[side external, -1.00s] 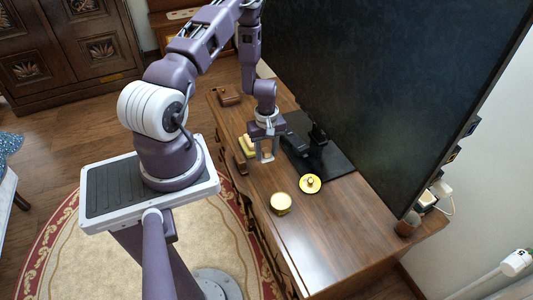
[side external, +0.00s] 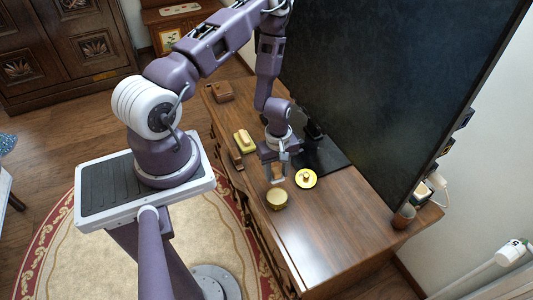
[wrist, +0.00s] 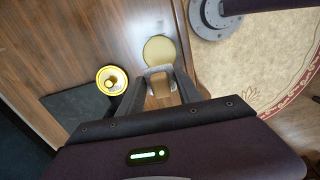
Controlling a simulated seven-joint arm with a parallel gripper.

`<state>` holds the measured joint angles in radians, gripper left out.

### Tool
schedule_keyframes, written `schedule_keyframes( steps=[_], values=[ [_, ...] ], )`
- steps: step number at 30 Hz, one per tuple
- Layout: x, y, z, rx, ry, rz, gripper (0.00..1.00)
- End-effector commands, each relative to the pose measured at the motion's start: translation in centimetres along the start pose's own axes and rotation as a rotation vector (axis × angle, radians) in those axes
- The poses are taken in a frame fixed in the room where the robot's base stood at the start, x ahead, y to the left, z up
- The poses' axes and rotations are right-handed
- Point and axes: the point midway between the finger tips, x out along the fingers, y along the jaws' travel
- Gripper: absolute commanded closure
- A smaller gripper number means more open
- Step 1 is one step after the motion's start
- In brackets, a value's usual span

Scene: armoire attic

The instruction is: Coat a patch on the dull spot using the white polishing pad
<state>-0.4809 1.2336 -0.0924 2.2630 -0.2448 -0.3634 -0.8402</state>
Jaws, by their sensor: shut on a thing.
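My gripper (side external: 278,172) points down over the wooden cabinet top (side external: 325,225), near the round gold tin (side external: 277,199). In the wrist view, a small pale piece, apparently the white polishing pad (wrist: 158,70), spans between the fingertips. My gripper is shut on it. The tin also shows in the wrist view (wrist: 160,47), just beyond the pad; I cannot tell whether they touch. A yellow disc with a gold knob (side external: 305,179), like a lid, lies beside the tin. I cannot pick out the dull spot.
A large dark screen (side external: 390,100) stands along the back on a black base (side external: 320,155). A yellow block on a tray (side external: 244,141), a brown block (side external: 236,156) and a brown box (side external: 222,92) sit to the left. A brown cup (side external: 403,216) stands at right. The front right top is clear.

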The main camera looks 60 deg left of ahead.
Motion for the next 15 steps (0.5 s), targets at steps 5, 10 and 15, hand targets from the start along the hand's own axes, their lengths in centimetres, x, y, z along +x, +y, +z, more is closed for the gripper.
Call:
schedule_keyframes(
  steps=[5, 10, 15],
  values=[
    [0.3, -0.5, 2.5, 0.0, 0.001, -0.001, 0.91],
    [2.4, -0.5, 2.5, -0.001, 0.0, -0.002, 0.91],
    [4.6, -0.5, 2.4, -0.001, 0.0, -0.001, 0.91]
  ],
)
